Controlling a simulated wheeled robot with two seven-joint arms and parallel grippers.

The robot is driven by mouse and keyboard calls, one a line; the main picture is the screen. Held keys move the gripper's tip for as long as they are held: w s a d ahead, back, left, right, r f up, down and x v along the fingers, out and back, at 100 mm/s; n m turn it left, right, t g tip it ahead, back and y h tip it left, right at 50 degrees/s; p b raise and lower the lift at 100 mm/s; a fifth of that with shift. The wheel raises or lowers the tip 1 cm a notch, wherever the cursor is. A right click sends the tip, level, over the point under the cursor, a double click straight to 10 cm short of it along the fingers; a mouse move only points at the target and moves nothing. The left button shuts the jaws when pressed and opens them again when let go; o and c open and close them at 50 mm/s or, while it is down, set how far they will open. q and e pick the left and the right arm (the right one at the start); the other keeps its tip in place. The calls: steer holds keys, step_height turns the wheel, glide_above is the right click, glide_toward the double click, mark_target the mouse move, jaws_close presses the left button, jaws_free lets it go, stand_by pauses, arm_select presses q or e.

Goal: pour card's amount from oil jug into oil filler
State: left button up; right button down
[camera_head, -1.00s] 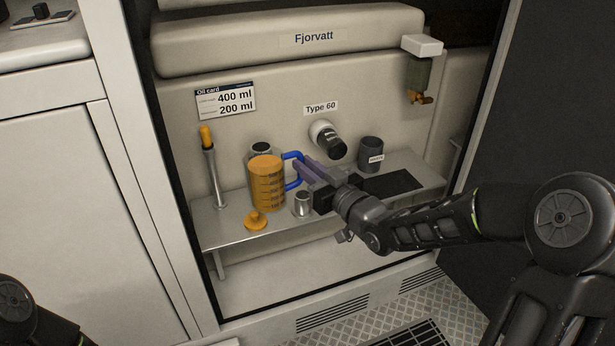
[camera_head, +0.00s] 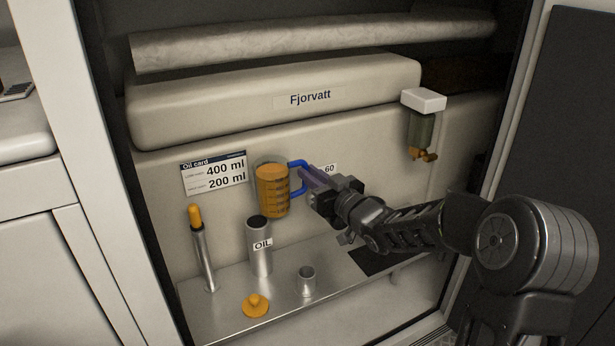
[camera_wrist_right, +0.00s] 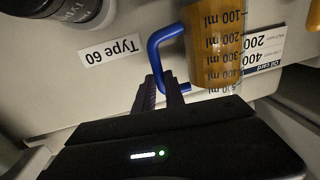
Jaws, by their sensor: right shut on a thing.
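The oil jug (camera_head: 272,195), clear with amber oil and a black scale, is upright in the air, above and slightly right of the oil filler (camera_head: 260,250). The filler is a metal tube with a dark open top, labelled OIL. My right gripper (camera_head: 307,178) is shut on the jug's blue handle (camera_head: 299,163); the handle also shows in the right wrist view (camera_wrist_right: 154,55). The exact oil level is hard to read. My left gripper is out of view.
A yellow cap (camera_head: 256,305) lies on the metal shelf (camera_head: 225,318). A short metal tube (camera_head: 306,281) stands right of the filler, and a yellow-topped dipstick tube (camera_head: 203,255) left. A white-topped filter bowl (camera_head: 421,125) hangs at right. My right arm hides the shelf's back right.

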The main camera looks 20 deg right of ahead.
steer(key=shift+r, duration=0.25)
steer(key=shift+d+r+n+p, duration=0.15)
steer(key=shift+r+n+p, duration=0.15)
steer(key=shift+r+n, duration=0.35)
steer(key=shift+d+r+n+p, duration=0.2)
steer(key=shift+r+n, duration=0.25)
steer(key=shift+n, duration=0.3)
